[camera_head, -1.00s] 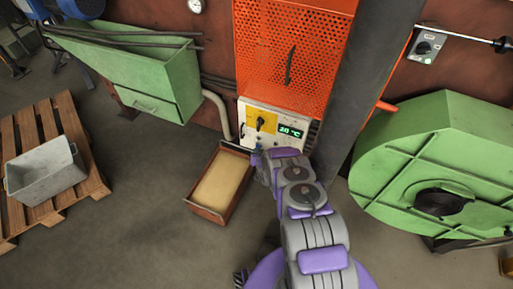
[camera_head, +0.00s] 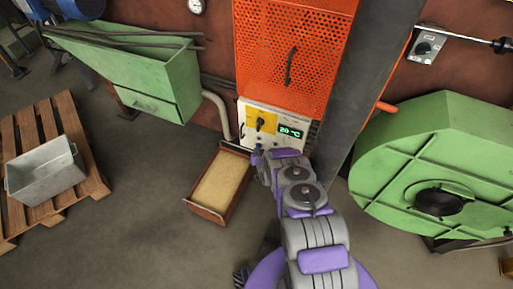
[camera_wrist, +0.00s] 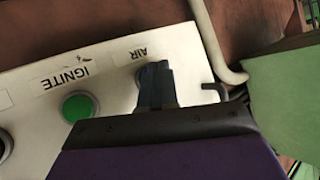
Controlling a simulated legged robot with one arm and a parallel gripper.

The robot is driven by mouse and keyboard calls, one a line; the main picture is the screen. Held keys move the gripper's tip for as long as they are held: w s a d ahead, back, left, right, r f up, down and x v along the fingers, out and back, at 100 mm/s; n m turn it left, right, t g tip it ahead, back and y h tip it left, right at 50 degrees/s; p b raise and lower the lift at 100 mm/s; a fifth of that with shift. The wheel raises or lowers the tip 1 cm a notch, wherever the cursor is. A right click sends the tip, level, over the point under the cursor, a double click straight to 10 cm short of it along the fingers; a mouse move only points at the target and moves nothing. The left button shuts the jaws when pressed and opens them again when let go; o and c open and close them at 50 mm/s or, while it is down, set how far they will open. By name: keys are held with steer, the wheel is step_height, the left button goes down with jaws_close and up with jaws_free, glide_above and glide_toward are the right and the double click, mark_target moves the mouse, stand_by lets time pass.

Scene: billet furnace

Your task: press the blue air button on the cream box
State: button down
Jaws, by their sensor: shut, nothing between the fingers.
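The cream box (camera_head: 289,117) stands below the orange mesh guard. In the wrist view its face (camera_wrist: 30,80) fills the left, with AIR and IGNITE labels upside down. A green button (camera_wrist: 79,107) sits by the IGNITE label. My gripper (camera_wrist: 155,72) is shut and empty, its fingertips in front of the spot by the AIR label (camera_wrist: 130,55). The fingers hide the blue air button there; only a bit of a pale rim shows beside them. I cannot tell whether they touch it. In the head view my gripper (camera_head: 259,154) is at the box's lower left.
A tray (camera_head: 207,212) of sandy material lies on the floor just left of my arm. A dark column (camera_head: 362,85) rises right of the box. A green blower housing (camera_head: 440,150) stands at right. A pale pipe (camera_wrist: 218,42) runs close beside the box.

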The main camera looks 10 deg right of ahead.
steer(key=shift+s+a, duration=0.3)
steer(key=shift+s, duration=0.2)
steer(key=s+a+p, duration=0.1)
steer(key=s, duration=0.1)
steer(key=s+a, duration=0.2)
steer(key=shift+p, duration=0.4)
stand_by(0.8)
